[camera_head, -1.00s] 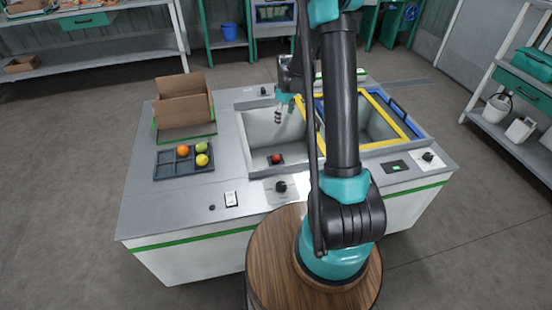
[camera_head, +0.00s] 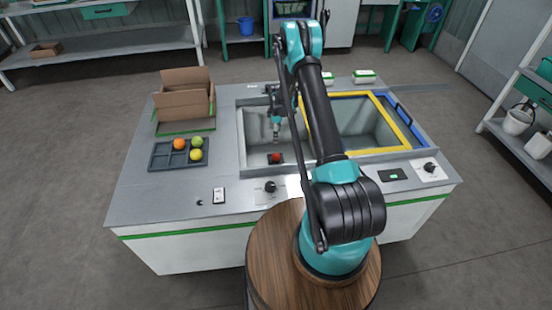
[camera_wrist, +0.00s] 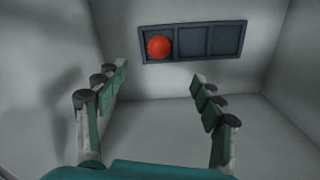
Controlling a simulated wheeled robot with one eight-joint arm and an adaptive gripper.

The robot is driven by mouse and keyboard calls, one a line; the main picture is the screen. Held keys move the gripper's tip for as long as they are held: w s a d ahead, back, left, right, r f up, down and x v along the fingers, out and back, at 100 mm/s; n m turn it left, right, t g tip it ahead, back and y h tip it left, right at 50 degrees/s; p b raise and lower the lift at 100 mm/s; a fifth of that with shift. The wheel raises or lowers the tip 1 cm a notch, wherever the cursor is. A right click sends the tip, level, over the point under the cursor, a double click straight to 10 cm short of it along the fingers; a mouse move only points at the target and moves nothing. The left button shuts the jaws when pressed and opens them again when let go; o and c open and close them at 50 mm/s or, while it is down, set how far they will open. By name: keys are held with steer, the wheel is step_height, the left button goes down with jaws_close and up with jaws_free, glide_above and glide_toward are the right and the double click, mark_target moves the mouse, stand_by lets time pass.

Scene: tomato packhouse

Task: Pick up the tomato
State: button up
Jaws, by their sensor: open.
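The red tomato (camera_head: 275,157) sits low in the left basin (camera_head: 243,128) of the counter. In the wrist view the tomato (camera_wrist: 159,46) rests in the left compartment of a dark tray (camera_wrist: 208,40) with three compartments; the other two are empty. My gripper (camera_head: 276,138) points down in the basin, just behind and above the tomato in the head view. In the wrist view my gripper (camera_wrist: 160,73) has its fingers spread wide, with nothing between them. The tomato lies beyond the fingertips, and the gripper is not touching it.
Pale basin walls stand close around my gripper. A yellow-rimmed basin (camera_head: 364,152) lies to the right. On the counter at left are a dark tray (camera_head: 163,159) holding one orange and two yellow-green fruits, and an open cardboard box (camera_head: 184,103). Switches line the front edge.

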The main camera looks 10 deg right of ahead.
glide_above(276, 155)
steer(key=f, duration=1)
steer(key=shift+d, duration=0.3)
steer(key=shift+w+a+f, duration=0.1)
steer(key=shift+a+f, duration=0.05)
steer(key=shift+f, duration=1.15)
steer(key=shift+a+f, duration=0.15)
steer(key=shift+f, duration=1.1)
steer(key=c, duration=0.9)
